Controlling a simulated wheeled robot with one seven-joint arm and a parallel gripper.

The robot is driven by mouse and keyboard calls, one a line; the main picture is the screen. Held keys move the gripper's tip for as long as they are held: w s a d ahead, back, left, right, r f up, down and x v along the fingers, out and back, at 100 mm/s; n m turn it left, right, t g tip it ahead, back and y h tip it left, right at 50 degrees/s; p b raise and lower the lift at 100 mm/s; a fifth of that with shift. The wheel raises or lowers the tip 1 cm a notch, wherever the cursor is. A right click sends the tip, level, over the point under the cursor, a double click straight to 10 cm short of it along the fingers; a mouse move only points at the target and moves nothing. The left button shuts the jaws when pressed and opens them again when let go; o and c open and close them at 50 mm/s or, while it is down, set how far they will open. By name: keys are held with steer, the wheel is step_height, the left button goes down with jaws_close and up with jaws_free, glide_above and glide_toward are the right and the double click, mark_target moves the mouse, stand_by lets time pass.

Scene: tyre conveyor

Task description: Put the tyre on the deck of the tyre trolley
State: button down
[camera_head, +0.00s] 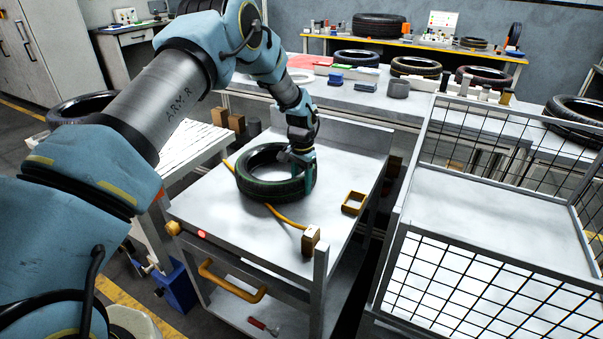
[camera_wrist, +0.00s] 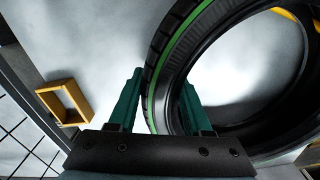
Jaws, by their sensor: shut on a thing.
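The tyre (camera_head: 262,186) is black with a green stripe and lies flat on the grey deck (camera_head: 210,212) of the tyre trolley, or very close above it; I cannot tell which. It also shows in the wrist view (camera_wrist: 172,50). My gripper (camera_head: 299,168) is at the tyre's right side. In the wrist view my gripper (camera_wrist: 162,105) has one green finger outside the tyre wall and the other inside its hole, shut on the wall. The fingers' lower ends are partly hidden by the tyre.
A yellow square frame (camera_head: 353,203) lies on the deck to the right. A wire-mesh cage trolley (camera_head: 480,215) stands close on the right. A bench with more tyres (camera_head: 415,67) stands behind.

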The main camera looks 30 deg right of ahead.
steer(key=shift+w, duration=0.1)
steer(key=shift+c, duration=1.7)
jaws_free()
steer(key=shift+f, duration=0.1)
step_height(320, 180, up, 12)
steer(key=b, duration=0.4)
steer(key=w+a+r+n, duration=0.2)
steer(key=a+r+n, duration=0.15)
steer(key=a, duration=1.15)
steer(key=w+a+r+n, duration=0.1)
steer(key=a+r+n, duration=0.25)
steer(key=a, duration=1.15)
steer(key=s+a+n, duration=0.3)
steer(key=s+a, duration=0.3)
steer(key=a, duration=0.3)
steer(key=s+a+f+n+t, duration=0.1)
steer(key=s+a+n, duration=0.3)
steer(key=a, duration=0.5)
steer(key=shift+s+t, duration=0.3)
steer(key=shift+s, duration=0.9)
